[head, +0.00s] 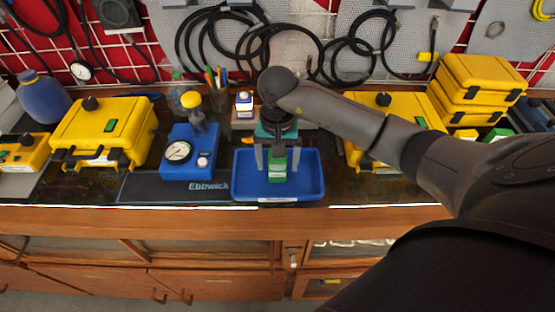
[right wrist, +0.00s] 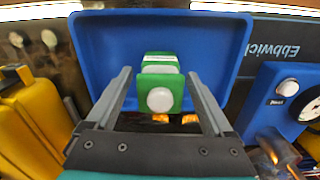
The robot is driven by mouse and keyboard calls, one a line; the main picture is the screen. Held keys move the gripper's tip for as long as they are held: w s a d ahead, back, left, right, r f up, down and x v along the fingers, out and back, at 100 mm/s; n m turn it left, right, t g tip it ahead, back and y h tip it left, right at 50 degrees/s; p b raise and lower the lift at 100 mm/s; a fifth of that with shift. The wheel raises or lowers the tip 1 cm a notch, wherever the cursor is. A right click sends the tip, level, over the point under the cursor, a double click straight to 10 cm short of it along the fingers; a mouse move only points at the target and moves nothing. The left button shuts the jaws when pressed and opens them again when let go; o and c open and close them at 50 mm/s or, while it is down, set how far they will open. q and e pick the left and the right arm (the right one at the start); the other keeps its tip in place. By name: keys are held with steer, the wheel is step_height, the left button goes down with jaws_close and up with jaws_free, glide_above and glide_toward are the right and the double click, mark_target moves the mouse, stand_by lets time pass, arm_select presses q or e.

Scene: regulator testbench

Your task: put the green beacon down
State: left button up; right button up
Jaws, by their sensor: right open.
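The green beacon (head: 278,170), a small green block with a pale round button, is within the outline of the blue tray (head: 312,188) on the bench. My right gripper (head: 277,160) reaches down over the tray from above. In the right wrist view the gripper (right wrist: 159,76) is open, one finger on each side of the beacon (right wrist: 173,102), with gaps showing on both sides. The beacon appears to rest in the tray (right wrist: 225,50), though its underside is hidden. My left gripper is not in view.
A blue gauge box (head: 190,155) stands left of the tray on a dark mat (head: 150,188) marked Ebbwick. Yellow cases (head: 105,130) stand farther left and to the right. A pen cup (head: 217,98) and a small white-and-blue item (head: 244,101) stand behind.

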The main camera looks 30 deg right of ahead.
steer(key=shift+r, duration=0.55)
step_height(320, 180, up, 11)
steer(key=shift+r+p, duration=0.15)
steer(key=shift+p, duration=0.2)
